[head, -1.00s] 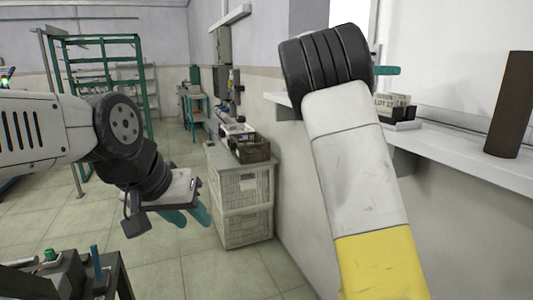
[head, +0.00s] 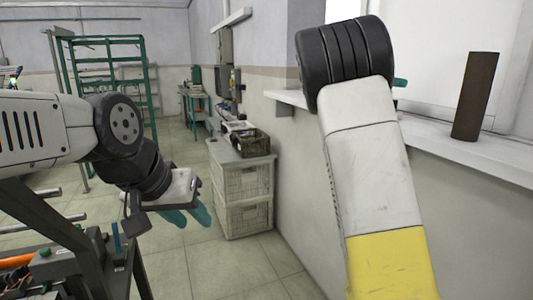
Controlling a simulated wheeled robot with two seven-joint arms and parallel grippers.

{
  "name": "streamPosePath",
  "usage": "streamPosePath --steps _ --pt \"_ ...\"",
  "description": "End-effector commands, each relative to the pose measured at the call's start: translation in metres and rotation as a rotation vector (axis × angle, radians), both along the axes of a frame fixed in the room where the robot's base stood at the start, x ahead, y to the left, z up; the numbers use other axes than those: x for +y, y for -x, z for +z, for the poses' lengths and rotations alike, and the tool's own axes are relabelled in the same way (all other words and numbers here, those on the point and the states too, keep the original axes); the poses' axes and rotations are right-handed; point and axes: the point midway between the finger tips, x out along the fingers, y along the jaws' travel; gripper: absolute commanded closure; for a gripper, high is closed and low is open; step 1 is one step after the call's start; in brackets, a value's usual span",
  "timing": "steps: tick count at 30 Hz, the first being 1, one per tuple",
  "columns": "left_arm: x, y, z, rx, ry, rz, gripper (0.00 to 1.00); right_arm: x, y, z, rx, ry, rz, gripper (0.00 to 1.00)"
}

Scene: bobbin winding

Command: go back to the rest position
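My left gripper (head: 188,215) hangs at the left with its teal fingers pointing down and to the right. The fingers are seen almost side-on, so I cannot tell whether they are apart; no object shows in them. My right arm rises through the right half of the picture. Only a teal tip of my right gripper (head: 400,82) shows behind the black joint; the rest is hidden.
White crates (head: 245,193) with a dark bin (head: 249,142) on top stand by the wall. A green rack (head: 104,75) is behind my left arm. A dark machine frame (head: 60,222) is at lower left. The middle floor is clear.

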Motion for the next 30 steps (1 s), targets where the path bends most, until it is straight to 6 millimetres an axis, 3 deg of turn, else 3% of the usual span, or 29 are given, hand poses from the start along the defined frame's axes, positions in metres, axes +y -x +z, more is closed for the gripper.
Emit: streamPosePath --steps 5,10,16,21,30 --pt "0.0 0.0 0.0 -0.001 0.0 0.0 0.64 -0.017 0.013 -0.029 -0.053 -0.135 -0.011 0.66" --pt "0.0 0.0 0.0 -0.001 0.0 0.0 0.64 -0.029 0.036 -0.072 -0.149 -0.345 -0.038 0.66" --pt "0.0 0.0 0.0 -0.001 0.0 0.0 0.64 -0.022 0.08 -0.135 -0.333 -0.704 -0.123 0.66" --pt "0.0 0.0 0.0 -0.001 0.0 0.0 0.64 0.026 0.139 -0.181 -0.568 -1.109 -0.285 0.66" --pt "0.0 0.0 0.0 -0.001 0.0 0.0 0.64 0.15 0.259 -0.205 -0.965 -1.671 -0.726 0.66"
